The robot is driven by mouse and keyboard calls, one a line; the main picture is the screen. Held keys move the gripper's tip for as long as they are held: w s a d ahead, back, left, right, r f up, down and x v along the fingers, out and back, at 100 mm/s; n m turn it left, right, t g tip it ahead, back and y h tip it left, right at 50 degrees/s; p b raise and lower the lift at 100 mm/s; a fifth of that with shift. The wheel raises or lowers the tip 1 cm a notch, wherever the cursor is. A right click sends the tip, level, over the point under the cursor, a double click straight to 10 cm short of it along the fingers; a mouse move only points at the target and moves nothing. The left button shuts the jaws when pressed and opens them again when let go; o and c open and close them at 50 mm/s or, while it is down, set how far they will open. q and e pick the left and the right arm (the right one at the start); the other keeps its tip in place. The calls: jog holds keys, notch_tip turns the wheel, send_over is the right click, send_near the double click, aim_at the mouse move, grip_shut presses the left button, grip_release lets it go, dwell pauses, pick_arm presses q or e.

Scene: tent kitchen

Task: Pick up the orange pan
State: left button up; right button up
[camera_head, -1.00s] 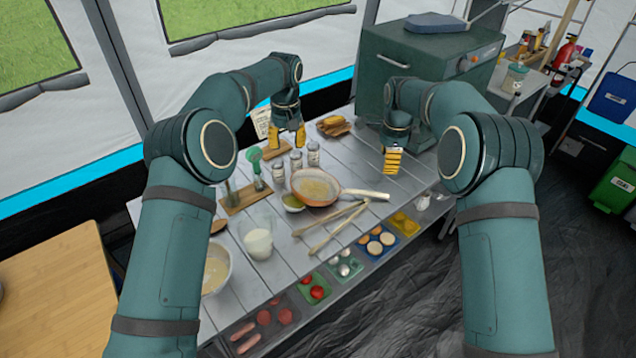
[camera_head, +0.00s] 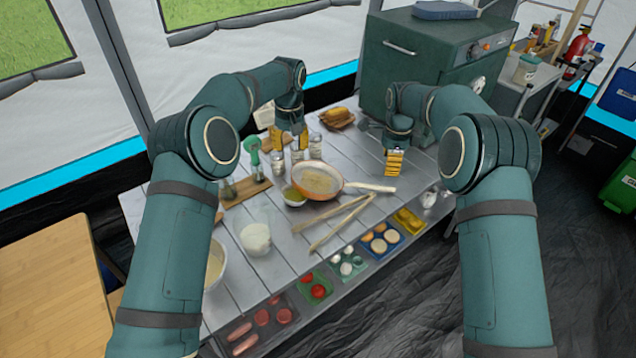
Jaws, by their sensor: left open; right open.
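The orange pan (camera_head: 318,181) sits on the grey slatted table, with its pale handle (camera_head: 371,187) pointing right. My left gripper (camera_head: 289,142) is open and empty, above the table behind the pan and a little to its left. It hides part of the spice jars there. My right gripper (camera_head: 394,162) is open and empty, with its yellow fingers pointing down, behind and to the right of the handle's end. Neither gripper touches the pan.
Wooden tongs (camera_head: 338,224) lie in front of the pan. A small green-filled bowl (camera_head: 294,196) stands at its left edge, and spice jars (camera_head: 278,163) stand behind. A glass of milk (camera_head: 255,239) is front left. A green oven (camera_head: 428,62) stands behind my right gripper.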

aim_at(292, 173)
pick_arm(q)
notch_tip(292, 173, down, 11)
jog(key=shift+a+f, duration=0.1)
jog(key=shift+a, duration=0.05)
pick_arm(e)
jog(key=f, duration=1.1)
jog(key=shift+w+f, duration=0.1)
jog(key=shift+w, duration=0.25)
pick_arm(q)
grip_shut()
pick_arm(e)
grip_shut()
